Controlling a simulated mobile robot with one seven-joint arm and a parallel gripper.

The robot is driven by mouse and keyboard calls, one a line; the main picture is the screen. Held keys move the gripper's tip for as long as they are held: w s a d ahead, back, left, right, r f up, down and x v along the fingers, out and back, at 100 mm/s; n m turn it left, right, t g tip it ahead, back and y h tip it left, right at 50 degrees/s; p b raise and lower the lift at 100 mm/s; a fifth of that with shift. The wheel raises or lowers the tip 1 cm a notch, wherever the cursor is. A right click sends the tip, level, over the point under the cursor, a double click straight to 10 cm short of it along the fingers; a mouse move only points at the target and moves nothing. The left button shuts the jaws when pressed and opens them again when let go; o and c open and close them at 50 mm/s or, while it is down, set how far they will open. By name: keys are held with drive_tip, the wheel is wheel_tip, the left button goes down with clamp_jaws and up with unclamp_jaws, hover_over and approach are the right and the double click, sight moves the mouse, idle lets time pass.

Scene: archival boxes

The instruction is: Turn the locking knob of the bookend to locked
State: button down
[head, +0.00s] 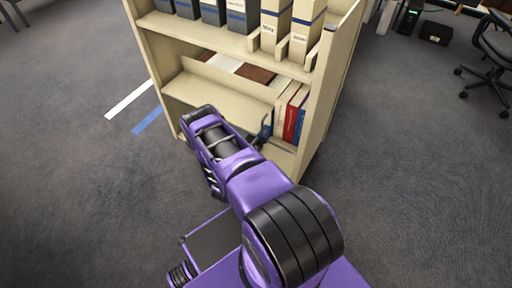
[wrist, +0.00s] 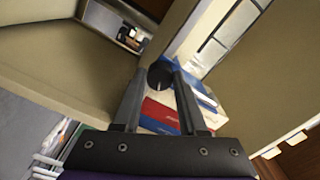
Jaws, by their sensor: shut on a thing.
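My gripper (wrist: 159,78) is shut on a round black knob (wrist: 160,73), which sits between its two fingertips in the wrist view. Blue parts that look like the bookend (wrist: 189,78) show just beyond the right finger. In the head view, my gripper (head: 261,138) is inside the lower shelf, at the left side of the books. The blue bookend (head: 268,122) stands there against them, partly hidden by my gripper. The knob cannot be made out in the head view, and its locked or unlocked mark is not readable.
Cream, red (head: 294,115) and blue books stand upright at the right end of the lower shelf, near the cabinet's side wall (head: 322,95). Archival boxes (head: 273,22) line the shelf above. The shelf board left of my arm looks bare. Carpet (head: 410,170) lies open to the right.

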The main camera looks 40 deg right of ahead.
drive_tip(key=m, duration=0.5)
drive_tip(key=shift+r, duration=0.1)
drive_tip(key=shift+m, duration=0.4)
drive_tip(key=shift+c, duration=2.2)
unclamp_jaws()
